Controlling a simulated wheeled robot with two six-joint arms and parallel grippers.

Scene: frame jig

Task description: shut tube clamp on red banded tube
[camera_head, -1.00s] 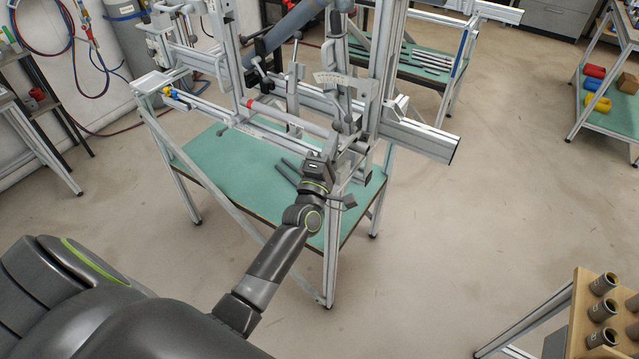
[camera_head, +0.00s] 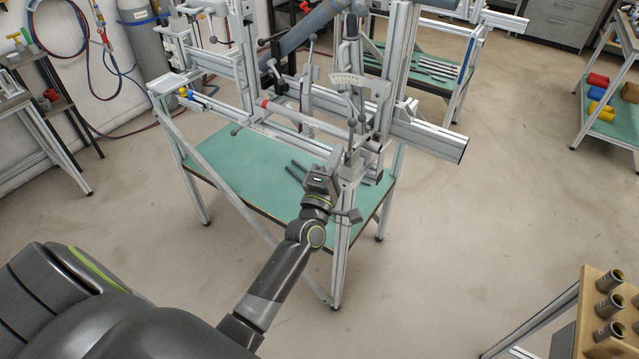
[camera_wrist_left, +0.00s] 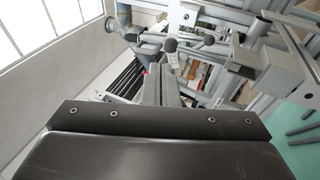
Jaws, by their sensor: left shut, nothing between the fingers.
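The red banded tube (camera_head: 312,121) is a grey tube that slopes across the front of the metal frame jig, with its red band (camera_head: 263,103) near its left end. A clamp with upright levers and dark ball knobs (camera_head: 351,122) stands at the tube's right end; whether it is open or shut I cannot tell. My left gripper (camera_head: 345,172) is at the jig's front right post, just below that clamp. Its fingers (camera_wrist_left: 161,88) are shut and empty in the left wrist view, pointing at levers with dark knobs (camera_wrist_left: 170,45). Contact is unclear. My right gripper is out of view.
The jig stands on a table with a green top (camera_head: 235,165), where dark bars lie. A thick beam (camera_head: 428,138) juts out right. A wooden rack with cups (camera_head: 600,310) stands at the lower right. The floor between is clear.

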